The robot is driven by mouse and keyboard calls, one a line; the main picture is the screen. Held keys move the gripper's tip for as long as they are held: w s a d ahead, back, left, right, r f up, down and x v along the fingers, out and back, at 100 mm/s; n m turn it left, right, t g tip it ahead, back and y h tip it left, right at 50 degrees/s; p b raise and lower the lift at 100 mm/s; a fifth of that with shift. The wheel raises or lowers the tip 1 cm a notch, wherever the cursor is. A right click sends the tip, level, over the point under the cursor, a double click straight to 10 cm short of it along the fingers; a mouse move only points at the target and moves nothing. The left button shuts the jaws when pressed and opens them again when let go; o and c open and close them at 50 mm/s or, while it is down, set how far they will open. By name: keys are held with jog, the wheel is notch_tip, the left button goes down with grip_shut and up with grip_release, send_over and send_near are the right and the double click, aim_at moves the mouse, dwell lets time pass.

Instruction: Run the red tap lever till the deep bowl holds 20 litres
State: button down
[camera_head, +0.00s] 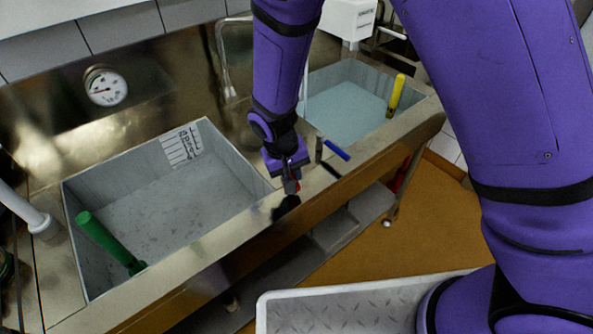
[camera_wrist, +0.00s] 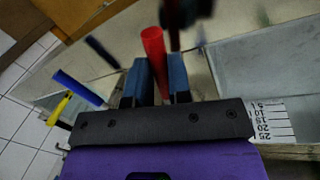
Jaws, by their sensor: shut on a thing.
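My gripper (camera_head: 291,183) is at the front ledge between two sunken basins. In the wrist view its two fingers (camera_wrist: 161,66) are closed around the red tap lever (camera_wrist: 153,45), which sticks out beyond them. The scale also shows in the wrist view (camera_wrist: 271,120), with marks up to 25. I cannot tell a water level against the scale.
A blue lever (camera_head: 336,150) stands just right of my gripper. The right basin (camera_head: 428,91) holds bluish water and a yellow handle (camera_head: 396,95). A green handle (camera_head: 108,242) leans in the left basin. A round dial (camera_head: 105,86) is on the back panel. A grey ribbed platform (camera_head: 350,305) is in front.

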jog(key=shift+a+m+g, duration=0.3)
jog(key=shift+a+m, duration=0.8)
jog(key=shift+m, duration=0.6)
jog(key=c, duration=1.1)
grip_release()
jog(key=shift+o, duration=0.2)
notch_tip(320, 180, up, 11)
jog(key=a, duration=0.2)
jog(key=shift+f, duration=0.2)
